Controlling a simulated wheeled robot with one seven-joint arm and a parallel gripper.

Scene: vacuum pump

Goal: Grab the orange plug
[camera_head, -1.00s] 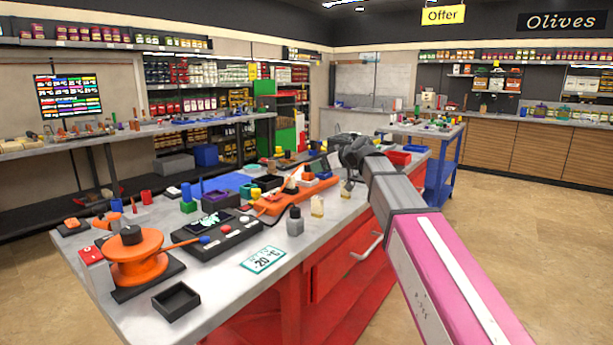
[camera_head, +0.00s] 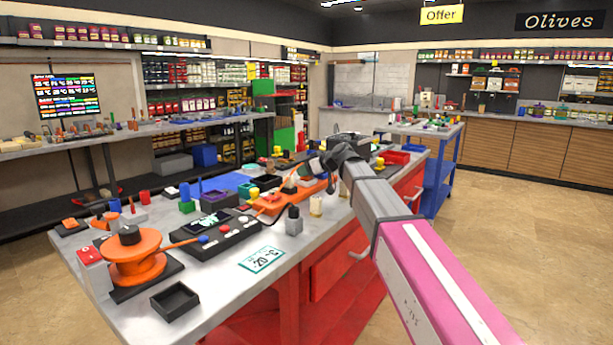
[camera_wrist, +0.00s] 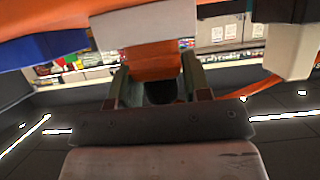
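An orange block-like device (camera_head: 280,199) lies on the grey bench in the head view, with a dark cable curving from it. My gripper (camera_head: 310,168) is at its far right end, small and partly hidden by my wrist. In the wrist view, my gripper (camera_wrist: 156,82) has its two fingers apart. An orange body (camera_wrist: 150,62), which may be the orange plug, is between them. A dark round part shows below it and a white block (camera_wrist: 145,24) above it. I cannot tell whether the fingers touch the orange body.
An orange spool (camera_head: 132,257), a black control box (camera_head: 223,235), a small black tray (camera_head: 175,300) and a grey bottle (camera_head: 293,221) stand on the bench. A blue trolley (camera_head: 440,175) is behind. The floor to the right is clear.

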